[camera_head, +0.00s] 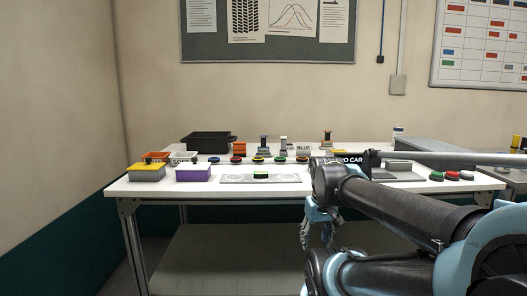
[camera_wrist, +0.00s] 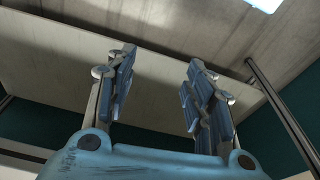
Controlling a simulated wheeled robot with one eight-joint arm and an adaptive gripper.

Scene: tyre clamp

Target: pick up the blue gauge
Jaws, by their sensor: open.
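My gripper (camera_wrist: 160,92) is open and empty in the wrist view, its two blue-padded fingers well apart. In the head view my gripper (camera_head: 318,234) hangs at the table's front edge, below the top and in front of the lower shelf. I cannot surely pick out the blue gauge. Small upright pieces stand at the back of the table; one with a dark bluish top (camera_head: 264,144) may be it, but it is too small to tell. A small sign reading BLUE (camera_head: 304,147) is to its right. My gripper is apart from all of them.
The white table (camera_head: 135,188) carries a black bin (camera_head: 206,141), a yellow-topped box (camera_head: 147,172), a purple box (camera_head: 193,173), a row of coloured discs (camera_head: 258,159) and a grey plate (camera_head: 235,179). My arm hides part of the right side. A lower shelf (camera_head: 230,255) is bare.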

